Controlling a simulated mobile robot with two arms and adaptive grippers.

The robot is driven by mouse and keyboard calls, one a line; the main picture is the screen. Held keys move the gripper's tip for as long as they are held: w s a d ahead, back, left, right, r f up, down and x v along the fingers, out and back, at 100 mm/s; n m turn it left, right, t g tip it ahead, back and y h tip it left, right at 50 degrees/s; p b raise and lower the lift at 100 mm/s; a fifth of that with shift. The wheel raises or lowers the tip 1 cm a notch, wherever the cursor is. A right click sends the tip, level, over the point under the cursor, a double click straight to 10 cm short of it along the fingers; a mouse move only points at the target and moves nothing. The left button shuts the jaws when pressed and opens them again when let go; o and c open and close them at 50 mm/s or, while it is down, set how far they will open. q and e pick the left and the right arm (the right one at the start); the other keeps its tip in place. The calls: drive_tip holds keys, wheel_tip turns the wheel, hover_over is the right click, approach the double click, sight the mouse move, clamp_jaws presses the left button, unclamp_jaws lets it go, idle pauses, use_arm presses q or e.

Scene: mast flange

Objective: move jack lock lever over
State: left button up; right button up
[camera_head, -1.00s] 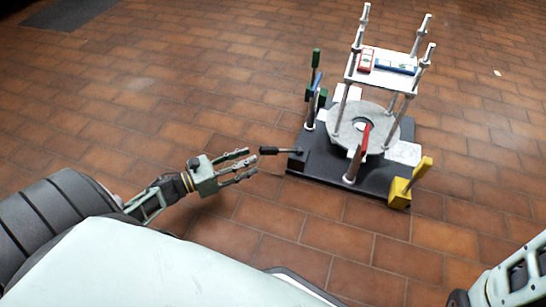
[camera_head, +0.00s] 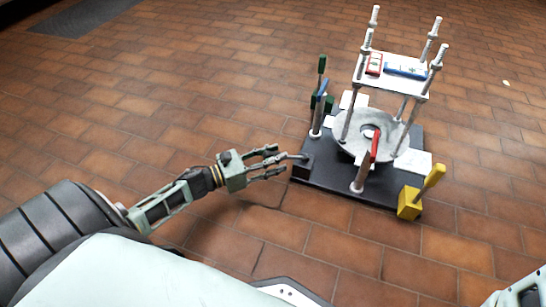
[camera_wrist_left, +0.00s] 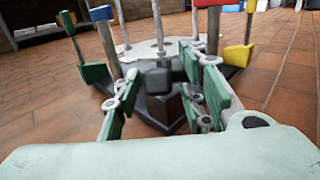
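A black lever on a dark block (camera_head: 303,167) stands at the near left corner of the black base plate (camera_head: 330,183). No label shows which lever is the jack lock lever. My left gripper (camera_head: 281,162) reaches this black lever from the left, and its fingers largely hide the handle in the head view. In the left wrist view the black handle end (camera_wrist_left: 158,80) sits between the two green fingers, with gaps on both sides. The left gripper is open around it. My right gripper is out of view; only part of its arm shows at bottom right.
The plate also carries a red lever (camera_head: 375,148), a yellow lever (camera_head: 410,202), green and blue levers (camera_head: 321,100), and a round grey flange (camera_head: 352,146). Above it a white shelf (camera_head: 391,73) stands on tall posts. The tiled floor around is clear.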

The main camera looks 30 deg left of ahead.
use_arm(q)
clamp_jaws()
idle(0.3)
